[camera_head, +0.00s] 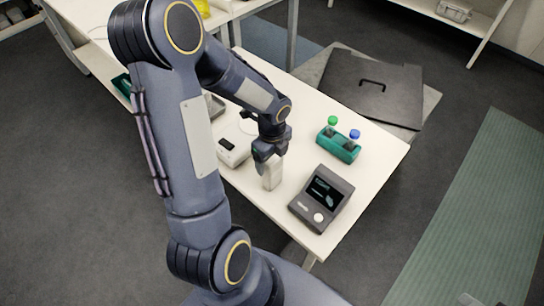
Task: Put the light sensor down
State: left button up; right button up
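My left gripper (270,157) points down over the white table and is shut on a pale, upright block, which I take to be the light sensor (272,177). The gripper's fingers are at the top of the sensor and partly hide it. The sensor's lower end is at or just above the tabletop; I cannot tell whether it touches.
On the white table (376,165), a dark grey device with a screen (322,198) stands right of the sensor. A teal rack (338,147) with green-capped and blue-capped vials is behind it. A white device (233,151) is to the left.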

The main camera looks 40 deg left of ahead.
pick_arm(q)
notch_tip(320, 180, up, 12)
jog(key=s+d+r+n+t+h, duration=0.2)
jog(key=s+d+n, duration=0.3)
jog(key=n, duration=0.5)
jog(key=s+d+r+n+t+h, duration=0.1)
jog(key=s+d+r+n+t, duration=0.2)
jog(key=s+n, duration=0.5)
jog(key=shift+s+d+r+n+t+h+p, duration=0.35)
jog(key=shift+d+r+n, duration=0.5)
jog(key=shift+d+n, duration=0.5)
jog(key=shift+w+a, duration=0.1)
